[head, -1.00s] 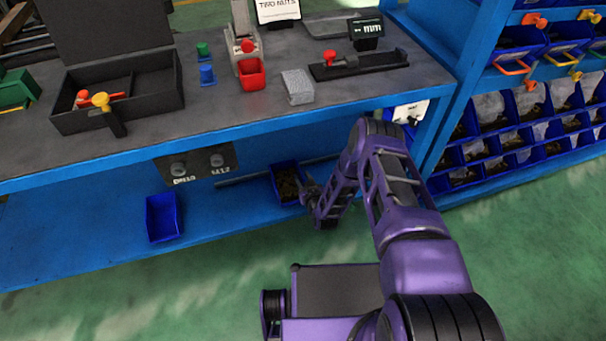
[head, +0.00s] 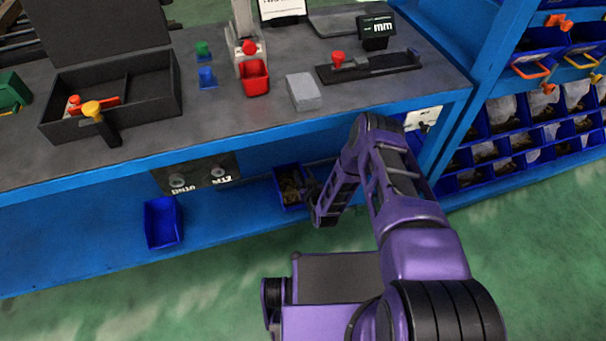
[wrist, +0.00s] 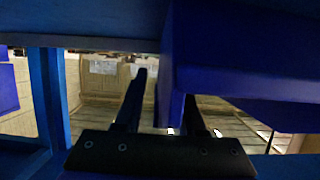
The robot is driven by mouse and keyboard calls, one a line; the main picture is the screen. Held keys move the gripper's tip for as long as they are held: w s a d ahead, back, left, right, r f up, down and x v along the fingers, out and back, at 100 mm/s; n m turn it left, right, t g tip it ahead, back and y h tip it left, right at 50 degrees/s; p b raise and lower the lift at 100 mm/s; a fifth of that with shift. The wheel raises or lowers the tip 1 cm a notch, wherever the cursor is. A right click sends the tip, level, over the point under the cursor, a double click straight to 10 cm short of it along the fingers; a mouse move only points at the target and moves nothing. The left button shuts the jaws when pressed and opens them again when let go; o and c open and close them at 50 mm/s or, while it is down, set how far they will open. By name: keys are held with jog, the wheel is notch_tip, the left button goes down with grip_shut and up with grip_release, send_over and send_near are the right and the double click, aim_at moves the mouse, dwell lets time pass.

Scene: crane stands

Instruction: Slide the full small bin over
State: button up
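The full small bin (head: 277,188), blue with brownish contents, sits on the lower blue shelf in the head view. My gripper (head: 310,190) is at its right side, low and close to it; its fingertips are hard to make out there. In the wrist view my gripper (wrist: 164,105) has its two dark fingers spread apart. A blue wall of the bin (wrist: 174,75) reaches down between them, with a gap to the left finger. The right finger is partly hidden behind the blue wall, so contact on that side cannot be told.
An empty blue bin (head: 162,222) stands further left on the lower shelf. A dark plate with two knobs (head: 197,174) hangs at the worktop's front edge above. The blue worktop edge (head: 100,178) overhangs the shelf. Shelf between the bins looks clear.

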grip_shut()
dwell(1.2)
